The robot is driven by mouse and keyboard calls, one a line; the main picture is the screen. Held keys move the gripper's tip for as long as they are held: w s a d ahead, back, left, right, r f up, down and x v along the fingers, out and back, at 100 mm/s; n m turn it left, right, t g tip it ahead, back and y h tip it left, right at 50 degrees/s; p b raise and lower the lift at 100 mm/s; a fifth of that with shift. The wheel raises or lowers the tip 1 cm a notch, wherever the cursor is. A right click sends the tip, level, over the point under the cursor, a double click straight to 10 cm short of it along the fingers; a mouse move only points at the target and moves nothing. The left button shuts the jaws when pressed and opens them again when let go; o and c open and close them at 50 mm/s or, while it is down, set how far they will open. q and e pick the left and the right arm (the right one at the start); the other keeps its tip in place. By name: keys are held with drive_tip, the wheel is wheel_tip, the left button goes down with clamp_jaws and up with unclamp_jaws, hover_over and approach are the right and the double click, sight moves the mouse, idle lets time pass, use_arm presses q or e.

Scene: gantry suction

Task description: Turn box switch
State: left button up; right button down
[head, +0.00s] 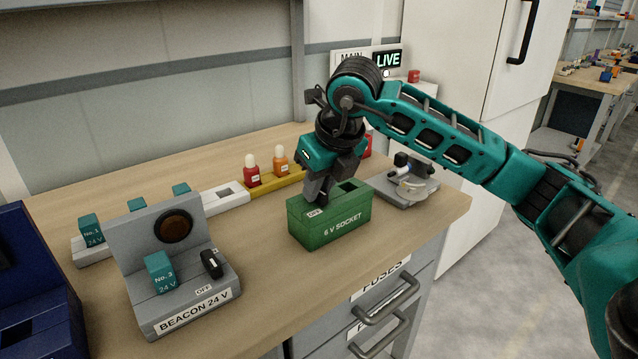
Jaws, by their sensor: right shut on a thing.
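A green box (336,227) labelled "6 V SOCKET" stands on the workbench in the middle of the head view. A small "OFF" label shows on its top at the left, and a dark square opening is in its top at the right. My right gripper (316,196) comes down from above onto the left part of the box's top. It is shut, with its fingers at the place of the box switch. The switch itself is hidden by the fingers, so its angle cannot be told. My left gripper is not in view.
A grey "BEACON 24 V" unit (154,233) with a black switch stands at the front left, beside a dark blue case (35,290). Coloured fuses stand in a rack behind. A grey device (408,190) is right of the green box. A "LIVE" sign (388,59) hangs behind my arm.

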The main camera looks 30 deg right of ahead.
drive_tip(key=c, duration=1)
unclamp_jaws()
drive_tip(key=shift+c, duration=0.2)
drive_tip(key=shift+r, duration=0.15)
use_arm(q)
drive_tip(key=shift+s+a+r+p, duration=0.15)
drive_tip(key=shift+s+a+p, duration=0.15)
drive_tip(key=shift+p, duration=0.35)
use_arm(e)
drive_tip(key=v, duration=1.2)
drive_tip(key=shift+s+r, duration=0.15)
drive_tip(key=shift+r, duration=0.2)
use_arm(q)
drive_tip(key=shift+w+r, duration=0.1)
use_arm(e)
drive_tip(key=shift+f, duration=0.1)
